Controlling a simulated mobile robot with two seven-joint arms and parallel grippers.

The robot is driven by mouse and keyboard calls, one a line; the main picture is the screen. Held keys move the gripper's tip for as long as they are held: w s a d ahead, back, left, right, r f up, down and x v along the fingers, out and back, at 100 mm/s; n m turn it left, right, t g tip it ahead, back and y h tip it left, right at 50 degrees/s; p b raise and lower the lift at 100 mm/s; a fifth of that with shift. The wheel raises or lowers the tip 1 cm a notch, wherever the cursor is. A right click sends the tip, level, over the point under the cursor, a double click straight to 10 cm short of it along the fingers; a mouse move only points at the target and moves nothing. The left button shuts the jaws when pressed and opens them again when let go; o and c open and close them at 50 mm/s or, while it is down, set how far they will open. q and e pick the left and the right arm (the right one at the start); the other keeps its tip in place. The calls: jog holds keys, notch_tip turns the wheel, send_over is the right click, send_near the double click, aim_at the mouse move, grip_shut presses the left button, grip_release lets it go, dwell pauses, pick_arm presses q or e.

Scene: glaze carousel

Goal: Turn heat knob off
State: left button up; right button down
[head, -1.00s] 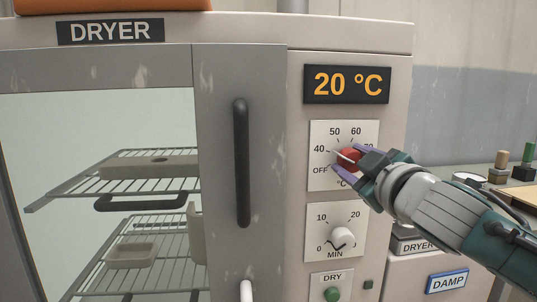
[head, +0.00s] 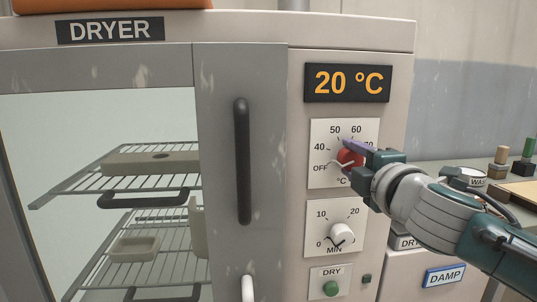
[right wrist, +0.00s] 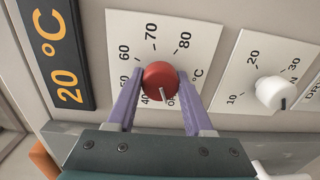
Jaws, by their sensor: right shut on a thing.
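The red heat knob (head: 350,158) sits on the white dial plate (head: 319,133) of the dryer, below the 20 °C display (head: 346,83). Its white pointer is at or very near the OFF mark in the head view. My right gripper (head: 346,157) is shut on the knob, coming in from the right. In the right wrist view, the purple fingers lie on either side of the red knob (right wrist: 160,76), and its pointer aims between 40 and OFF, closer to OFF. My left gripper is not in view.
The white minute knob (head: 342,234) is below the heat dial, with a green DRY button (head: 331,289) under it. The dryer door (head: 217,140) has a black vertical handle (head: 242,160). Wire racks hold clay-coloured pieces inside. A DAMP label (head: 446,277) is at lower right.

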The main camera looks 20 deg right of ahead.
jog(key=shift+n, duration=0.6)
jog(key=shift+c, duration=1.4)
grip_release()
jog(key=shift+s, duration=0.15)
jog(key=v, duration=0.9)
jog(key=shift+s+p, duration=0.25)
jog(key=shift+p, duration=0.1)
